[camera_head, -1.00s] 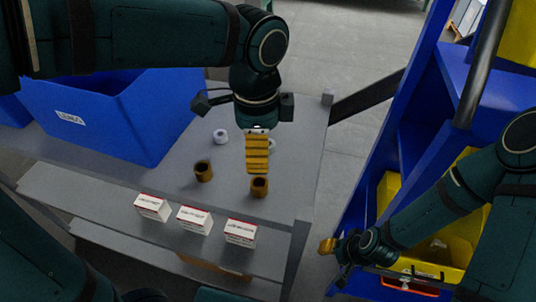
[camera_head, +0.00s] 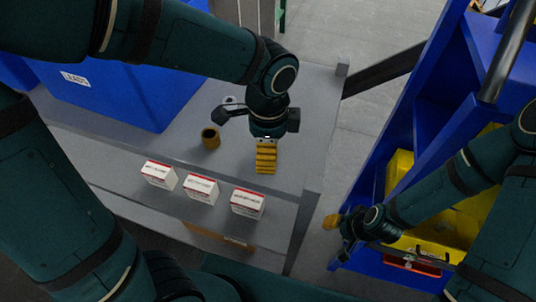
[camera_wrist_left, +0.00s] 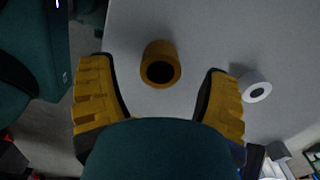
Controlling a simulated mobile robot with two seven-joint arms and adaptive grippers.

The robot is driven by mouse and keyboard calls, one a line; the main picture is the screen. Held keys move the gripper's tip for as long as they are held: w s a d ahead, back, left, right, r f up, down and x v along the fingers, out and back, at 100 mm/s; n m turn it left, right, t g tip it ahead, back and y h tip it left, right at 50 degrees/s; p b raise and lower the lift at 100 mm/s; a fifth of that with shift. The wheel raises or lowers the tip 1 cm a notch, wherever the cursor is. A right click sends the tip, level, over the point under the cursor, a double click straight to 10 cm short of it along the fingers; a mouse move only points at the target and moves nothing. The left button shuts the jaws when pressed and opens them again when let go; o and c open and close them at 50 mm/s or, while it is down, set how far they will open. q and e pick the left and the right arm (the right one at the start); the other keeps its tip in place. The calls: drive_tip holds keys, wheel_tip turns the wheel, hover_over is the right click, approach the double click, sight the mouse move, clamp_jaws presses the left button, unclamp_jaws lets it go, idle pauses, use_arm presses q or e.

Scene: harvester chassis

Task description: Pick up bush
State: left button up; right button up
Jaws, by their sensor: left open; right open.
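One brown hollow bush (camera_head: 210,138) stands upright on the grey table, left of my left gripper (camera_head: 266,168) in the head view. My left gripper points down with yellow ribbed fingers low over the table. In the left wrist view its fingers (camera_wrist_left: 155,72) are spread wide. A bush (camera_wrist_left: 161,64) shows between the fingertips there, with a gap on both sides. In the head view the fingers hide the spot below them. My right gripper (camera_head: 332,221) is off to the right, near the blue rack; its yellow fingers show side-on and hold nothing visible.
Three white-and-red boxes (camera_head: 201,188) stand on the lower front ledge. A large blue bin (camera_head: 125,95) fills the table's left. A white ring (camera_wrist_left: 256,88) lies right of the bush. A blue rack (camera_head: 400,130) with yellow bins stands at right.

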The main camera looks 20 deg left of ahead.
use_arm(q)
wheel_tip(320, 180, down, 2)
drive_tip(key=shift+f, duration=0.1)
clamp_jaws()
